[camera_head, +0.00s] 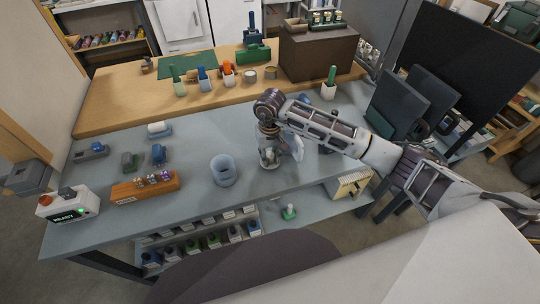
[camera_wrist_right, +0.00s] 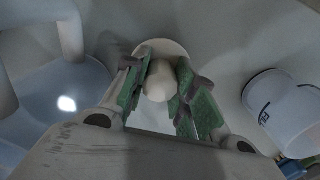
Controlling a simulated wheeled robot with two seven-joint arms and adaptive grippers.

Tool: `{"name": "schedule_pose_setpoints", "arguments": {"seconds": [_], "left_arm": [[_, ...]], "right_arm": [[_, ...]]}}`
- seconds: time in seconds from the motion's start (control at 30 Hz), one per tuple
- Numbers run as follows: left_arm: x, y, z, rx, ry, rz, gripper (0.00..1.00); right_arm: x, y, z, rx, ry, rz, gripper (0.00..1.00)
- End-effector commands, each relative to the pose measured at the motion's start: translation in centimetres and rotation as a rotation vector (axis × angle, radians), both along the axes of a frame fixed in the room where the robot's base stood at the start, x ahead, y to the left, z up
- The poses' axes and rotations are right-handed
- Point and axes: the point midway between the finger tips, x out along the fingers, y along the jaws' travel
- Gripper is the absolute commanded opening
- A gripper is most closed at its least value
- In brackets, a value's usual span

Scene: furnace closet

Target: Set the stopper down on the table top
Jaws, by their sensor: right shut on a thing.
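The stopper (camera_wrist_right: 158,82) is a pale, rounded piece between the green-padded fingertips of my right gripper (camera_wrist_right: 160,92) in the right wrist view. A wider pale disc (camera_wrist_right: 160,47) shows just beyond it; I cannot tell whether it is part of the stopper. In the head view my right gripper (camera_head: 268,152) points down over the grey table top (camera_head: 205,205), right of a blue translucent cup. The stopper is too small to make out there, and whether it touches the table is unclear. My left gripper is not in view.
The blue cup (camera_head: 223,171) stands close left of the gripper. An orange rack (camera_head: 145,188) with small pieces and a white device (camera_head: 68,204) stand further left. A white marked container (camera_wrist_right: 285,105) is close by in the wrist view. The front table strip looks clear.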

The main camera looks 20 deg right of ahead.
Motion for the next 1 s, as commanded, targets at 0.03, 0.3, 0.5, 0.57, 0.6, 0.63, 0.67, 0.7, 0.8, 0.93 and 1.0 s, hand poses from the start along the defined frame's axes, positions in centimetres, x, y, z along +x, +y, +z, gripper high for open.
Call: {"name": "schedule_pose_setpoints", "arguments": {"seconds": [0.03,0.3,0.5,0.57,0.6,0.63,0.67,0.7,0.8,0.93,1.0], "left_arm": [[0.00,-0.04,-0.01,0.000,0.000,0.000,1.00],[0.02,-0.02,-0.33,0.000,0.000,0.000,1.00],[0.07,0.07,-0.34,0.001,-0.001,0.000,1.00],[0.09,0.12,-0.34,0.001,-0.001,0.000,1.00],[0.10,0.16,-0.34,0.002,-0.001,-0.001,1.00],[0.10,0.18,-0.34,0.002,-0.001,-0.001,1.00],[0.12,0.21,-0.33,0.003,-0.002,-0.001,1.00],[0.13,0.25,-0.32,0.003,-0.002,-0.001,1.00],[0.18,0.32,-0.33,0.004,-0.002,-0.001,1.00],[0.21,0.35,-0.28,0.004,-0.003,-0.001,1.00],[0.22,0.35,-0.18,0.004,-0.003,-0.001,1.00]], "right_arm": [[0.01,0.00,0.02,0.000,0.000,0.000,0.00],[0.02,-0.03,-0.22,0.000,0.000,0.000,0.00],[0.01,-0.02,-0.24,0.000,0.000,0.000,0.42],[0.00,-0.02,-0.24,0.000,0.000,0.000,0.48],[0.00,-0.02,-0.24,0.000,0.000,0.000,0.48],[0.00,-0.02,-0.24,0.000,0.000,0.000,0.48],[0.00,-0.02,-0.24,0.000,0.000,0.000,0.48],[0.00,-0.02,-0.24,0.000,0.000,0.000,0.48],[0.00,-0.02,-0.24,0.000,0.000,0.000,0.48],[-0.01,-0.01,-0.20,0.000,0.000,0.000,0.48],[-0.01,-0.01,-0.12,0.000,0.001,0.000,0.48]]}}
